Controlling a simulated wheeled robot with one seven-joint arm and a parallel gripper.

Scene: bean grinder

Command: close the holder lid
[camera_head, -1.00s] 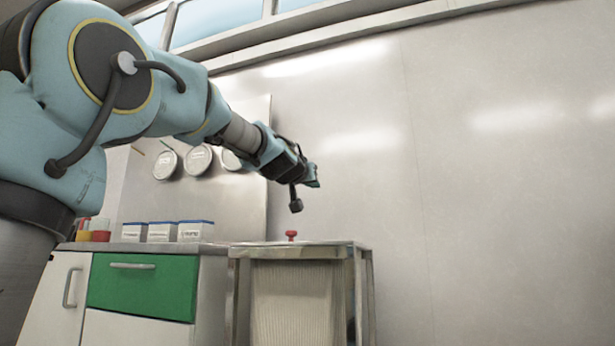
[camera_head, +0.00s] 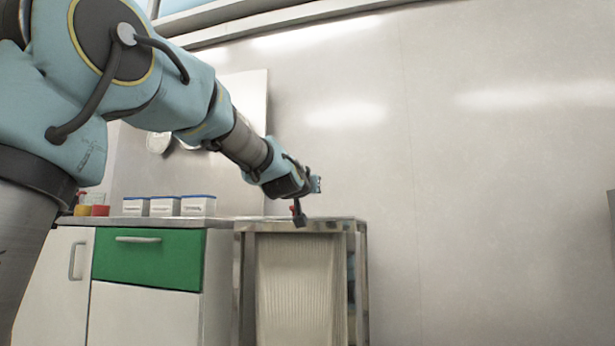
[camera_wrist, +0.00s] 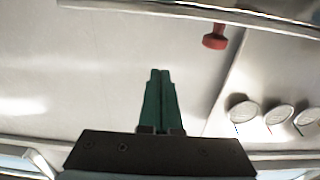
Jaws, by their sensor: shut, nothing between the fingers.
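A metal-framed stand (camera_head: 361,280) holds a ribbed pale bin. A red knob (camera_head: 292,209) stands on its flat top (camera_head: 335,222), mostly hidden behind a dark part of my wrist. In the wrist view, which is upside down, the red knob (camera_wrist: 215,38) hangs from a metal edge at the upper right. I cannot make out a separate lid or whether one is open. My gripper (camera_head: 318,184) is above the stand's top. In the wrist view its green fingers (camera_wrist: 160,72) are together and empty, apart from the knob and to its left.
A counter with a green drawer (camera_head: 148,262) stands left of the stand. Several white boxes with blue lids (camera_head: 165,206) and red and yellow containers (camera_head: 97,208) are on it. Round discs (camera_wrist: 243,112) show on the wall panel. The right side is open, before a plain wall.

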